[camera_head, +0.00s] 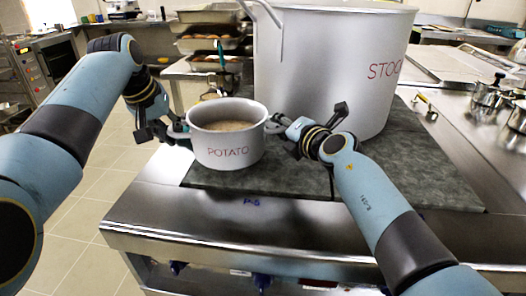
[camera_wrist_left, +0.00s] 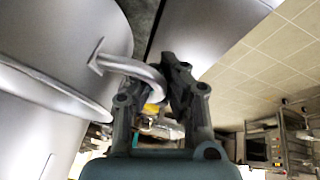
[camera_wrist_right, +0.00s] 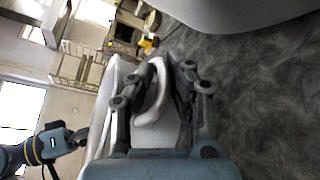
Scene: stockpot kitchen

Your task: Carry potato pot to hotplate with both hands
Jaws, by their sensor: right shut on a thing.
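The potato pot (camera_head: 228,150) is a small light-grey pot with red POTATO lettering, upright and filled with something brownish. It is at the front left of a dark mottled plate (camera_head: 420,180), possibly the hotplate; I cannot tell whether its base touches. My right gripper (camera_head: 284,127) is shut on the pot's right handle, which shows between the fingers in the right wrist view (camera_wrist_right: 158,95). My left gripper (camera_head: 168,132) is at the left handle. In the left wrist view the curved handle (camera_wrist_left: 140,68) reaches between its spread fingers.
A large stockpot (camera_head: 325,80) stands on the plate right behind the potato pot. Steel pans (camera_head: 488,96) stand on the right counter. A rack with trays (camera_head: 208,40) is behind. Tiled floor (camera_head: 115,160) is open at left. Knobs line the steel front below.

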